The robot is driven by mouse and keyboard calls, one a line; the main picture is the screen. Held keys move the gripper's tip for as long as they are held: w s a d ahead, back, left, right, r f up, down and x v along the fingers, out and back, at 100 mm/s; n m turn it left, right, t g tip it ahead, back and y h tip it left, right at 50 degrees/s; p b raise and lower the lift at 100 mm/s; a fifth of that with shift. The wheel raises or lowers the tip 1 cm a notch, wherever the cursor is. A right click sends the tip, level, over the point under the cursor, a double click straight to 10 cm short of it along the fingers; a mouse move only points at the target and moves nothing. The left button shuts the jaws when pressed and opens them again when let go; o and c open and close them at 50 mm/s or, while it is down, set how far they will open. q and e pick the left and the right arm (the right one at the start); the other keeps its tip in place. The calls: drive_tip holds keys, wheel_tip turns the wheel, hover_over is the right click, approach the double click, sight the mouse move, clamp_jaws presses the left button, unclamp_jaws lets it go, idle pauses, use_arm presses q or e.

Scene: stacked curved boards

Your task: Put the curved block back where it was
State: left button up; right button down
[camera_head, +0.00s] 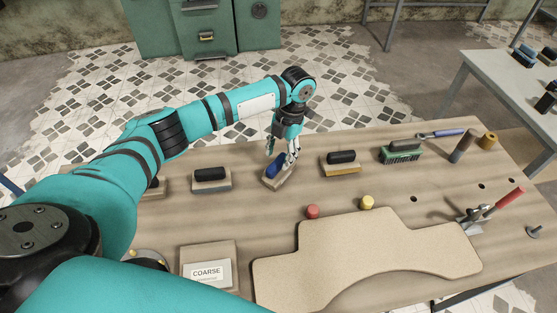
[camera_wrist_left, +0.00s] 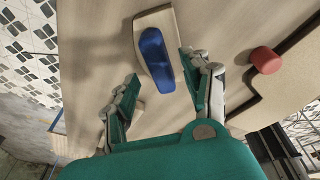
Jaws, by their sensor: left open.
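A block with a blue handle on a pale wooden base (camera_head: 274,168) stands on the workbench (camera_head: 420,205), near its far edge, in the middle of a row. It looks like the curved block, but the curve of its underside is hidden. My left gripper (camera_head: 284,158) is just above and beside it, pointing down. In the left wrist view the fingers (camera_wrist_left: 158,72) are open, with the blue handle (camera_wrist_left: 154,55) in the gap between them, closer to the right finger. I cannot tell whether a finger touches it. My right gripper is out of view.
Black-handled blocks stand left (camera_head: 211,179) and right (camera_head: 341,162), with a green brush (camera_head: 402,152) further right. A curved board (camera_head: 350,262), red peg (camera_head: 312,211), yellow peg (camera_head: 367,202) and box marked COARSE (camera_head: 208,252) lie nearer.

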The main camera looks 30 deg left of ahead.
use_arm(q)
drive_tip(key=b+v, duration=0.2)
drive_tip(key=v, duration=0.7)
drive_tip(key=shift+r, duration=0.3)
drive_tip(key=shift+d+f, duration=0.1)
